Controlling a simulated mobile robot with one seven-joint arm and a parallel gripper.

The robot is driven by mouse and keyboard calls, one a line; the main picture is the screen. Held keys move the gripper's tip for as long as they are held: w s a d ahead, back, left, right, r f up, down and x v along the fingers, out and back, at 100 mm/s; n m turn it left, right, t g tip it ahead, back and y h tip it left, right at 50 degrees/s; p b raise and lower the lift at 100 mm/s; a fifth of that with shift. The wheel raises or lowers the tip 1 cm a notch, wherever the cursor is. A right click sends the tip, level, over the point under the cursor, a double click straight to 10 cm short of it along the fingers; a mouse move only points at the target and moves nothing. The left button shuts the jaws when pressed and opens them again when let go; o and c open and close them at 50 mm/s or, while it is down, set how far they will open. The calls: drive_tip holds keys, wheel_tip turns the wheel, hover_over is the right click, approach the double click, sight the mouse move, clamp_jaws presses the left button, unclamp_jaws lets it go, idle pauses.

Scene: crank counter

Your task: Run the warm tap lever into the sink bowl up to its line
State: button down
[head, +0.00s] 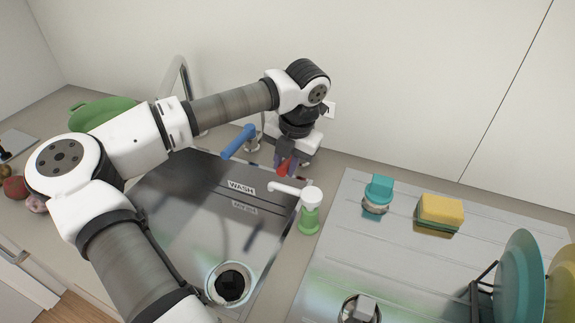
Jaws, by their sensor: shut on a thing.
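The sink bowl (178,232) is dark, shiny metal with a round drain (230,284) near its front. A label reading WASH (241,187) is on its far side, with a mirrored copy below it. A dark line runs beside the label; I cannot tell the water level. The red tap lever (284,168) stands behind the bowl's right side, partly hidden by my gripper (288,160). My gripper is shut on it, its fingers mostly hidden. The blue lever (238,141) is to its left, apart from my gripper.
A green-and-white soap pump (310,210) stands right of the bowl, close to my gripper. The ribbed drainer (400,245) holds a teal-topped brush (377,194), a yellow sponge (440,211) and plates (520,280). A curved spout (181,75) rises behind my arm.

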drive_tip(key=shift+w+a+f+m+b, duration=0.25)
drive_tip(key=shift+a+m+b, duration=0.25)
drive_tip(key=shift+b, duration=0.35)
drive_tip(key=shift+w+a+r, duration=0.1)
drive_tip(key=shift+r, duration=0.2)
drive_tip(key=c, duration=1.2)
unclamp_jaws()
drive_tip(key=shift+c, duration=0.2)
wheel_tip(320, 180, up, 14)
drive_tip(key=s+d+b, duration=0.1)
drive_tip(key=d+b, duration=0.1)
drive_tip(key=shift+s+f+b, duration=0.2)
drive_tip(key=shift+s+b, duration=0.1)
drive_tip(key=shift+d, duration=0.1)
